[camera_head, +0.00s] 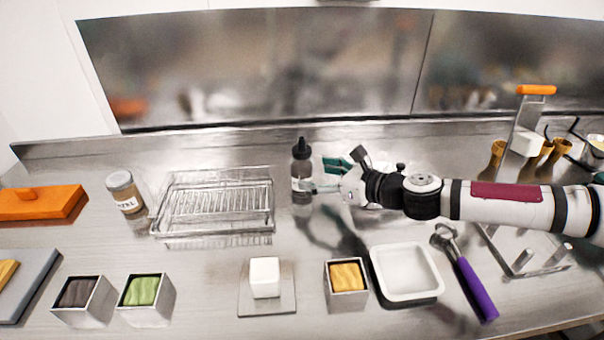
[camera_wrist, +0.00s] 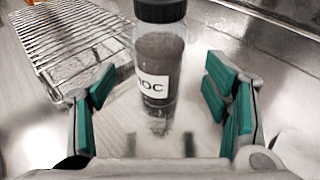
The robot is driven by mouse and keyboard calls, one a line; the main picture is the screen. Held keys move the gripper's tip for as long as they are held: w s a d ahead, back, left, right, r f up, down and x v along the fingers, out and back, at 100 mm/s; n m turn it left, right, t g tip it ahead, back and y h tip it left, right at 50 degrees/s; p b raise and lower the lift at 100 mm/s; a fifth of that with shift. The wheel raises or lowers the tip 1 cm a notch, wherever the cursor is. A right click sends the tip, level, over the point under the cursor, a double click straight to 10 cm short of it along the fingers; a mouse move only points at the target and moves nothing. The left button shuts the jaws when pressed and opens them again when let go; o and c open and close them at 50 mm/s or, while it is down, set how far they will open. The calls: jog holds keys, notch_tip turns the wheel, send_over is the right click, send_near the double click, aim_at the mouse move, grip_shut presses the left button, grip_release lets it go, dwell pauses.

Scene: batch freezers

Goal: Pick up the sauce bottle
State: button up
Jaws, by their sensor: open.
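The sauce bottle (camera_head: 301,172) is dark with a black cap and a white label, and stands upright on the steel counter right of the wire rack. In the wrist view the bottle (camera_wrist: 160,60) is ahead of my gripper (camera_wrist: 165,105), centred between the two green-padded fingers; its cap top is cut off by the frame edge. My gripper (camera_head: 322,174) is open and empty, reaching in from the right, its fingertips close to the bottle. I cannot tell whether they touch it.
A wire rack on a tray (camera_head: 215,205) lies left of the bottle, with a labelled jar (camera_head: 125,192) beyond it. A white tray (camera_head: 405,273), a purple-handled scoop (camera_head: 472,283) and a small yellow-filled container (camera_head: 345,283) stand in front. A steel backsplash runs behind.

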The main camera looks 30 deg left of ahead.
aim_at(311, 174)
jog(key=shift+x, duration=2.8)
jog(key=shift+c, duration=0.6)
jog(key=shift+r, duration=0.1)
jog(key=c, duration=1.1)
